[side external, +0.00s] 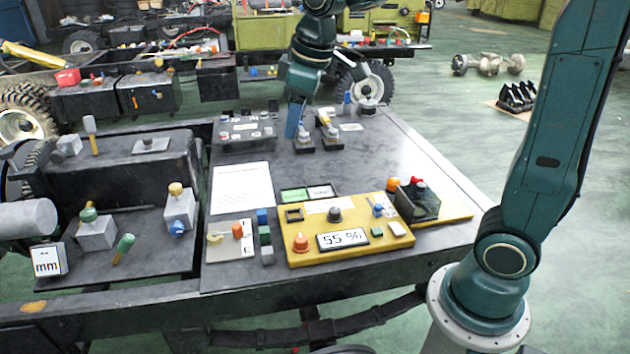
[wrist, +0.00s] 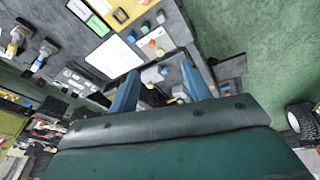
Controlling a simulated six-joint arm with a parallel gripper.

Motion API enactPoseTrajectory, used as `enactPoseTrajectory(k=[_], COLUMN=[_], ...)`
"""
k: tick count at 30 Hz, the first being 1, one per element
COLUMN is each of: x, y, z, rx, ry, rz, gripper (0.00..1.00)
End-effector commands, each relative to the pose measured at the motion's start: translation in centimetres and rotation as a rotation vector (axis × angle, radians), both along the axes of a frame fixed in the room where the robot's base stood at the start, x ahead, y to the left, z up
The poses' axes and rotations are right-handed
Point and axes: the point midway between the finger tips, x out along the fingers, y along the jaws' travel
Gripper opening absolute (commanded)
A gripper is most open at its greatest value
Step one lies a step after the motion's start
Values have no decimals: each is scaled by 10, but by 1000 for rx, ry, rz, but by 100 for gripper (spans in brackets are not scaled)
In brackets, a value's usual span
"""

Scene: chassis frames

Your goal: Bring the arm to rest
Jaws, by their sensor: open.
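My gripper (side external: 293,128) hangs from the dark teal arm over the back part of the grey work table (side external: 400,150), with its blue fingers pointing down. In the wrist view my gripper (wrist: 158,78) shows two blue fingers spread apart with nothing held between them. I cannot tell the exact height of the fingertips above the table.
A yellow panel (side external: 373,248) with a "55 %" display, knobs and buttons lies at the table's front. A white sheet (side external: 241,188) lies to its left. A dark block (side external: 417,203) stands at the panel's right. Knobbed grey blocks (side external: 97,233) stand on the left. The table's right side is clear.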

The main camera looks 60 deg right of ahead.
Motion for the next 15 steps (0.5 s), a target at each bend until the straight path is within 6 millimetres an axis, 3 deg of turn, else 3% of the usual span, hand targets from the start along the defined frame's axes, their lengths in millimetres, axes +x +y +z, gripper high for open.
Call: enactPoseTrajectory(k=[6, 15], x=[-52, -119], y=[3, 5], z=[11, 8], rx=[32, 83], ry=[-51, -116], rz=[-95, -224], gripper=[48, 48])
